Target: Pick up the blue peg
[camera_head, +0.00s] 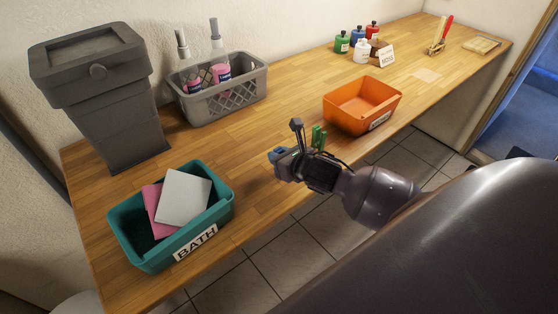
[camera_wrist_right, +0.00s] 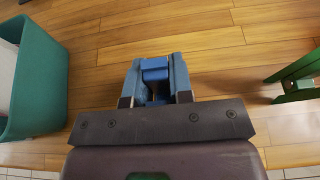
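The blue peg (camera_wrist_right: 154,72) is at the fingers of my right gripper (camera_wrist_right: 155,98) in the right wrist view, above or on the wooden surface. Its blue parts lie close against the dark finger parts on both sides. I cannot tell whether the fingers press on it. In the head view my right gripper (camera_head: 284,163) is over the front part of the table, with a bit of the blue peg (camera_head: 277,153) showing at its tip. The rest of the peg is hidden there. My left gripper is not in view.
A green peg (camera_head: 319,137) stands close behind my right gripper; it also shows in the wrist view (camera_wrist_right: 297,78). A teal bin (camera_head: 221,213) labelled BATH, an orange bin (camera_head: 350,118) and a grey basket (camera_head: 229,97) stand on the wooden table (camera_head: 262,222).

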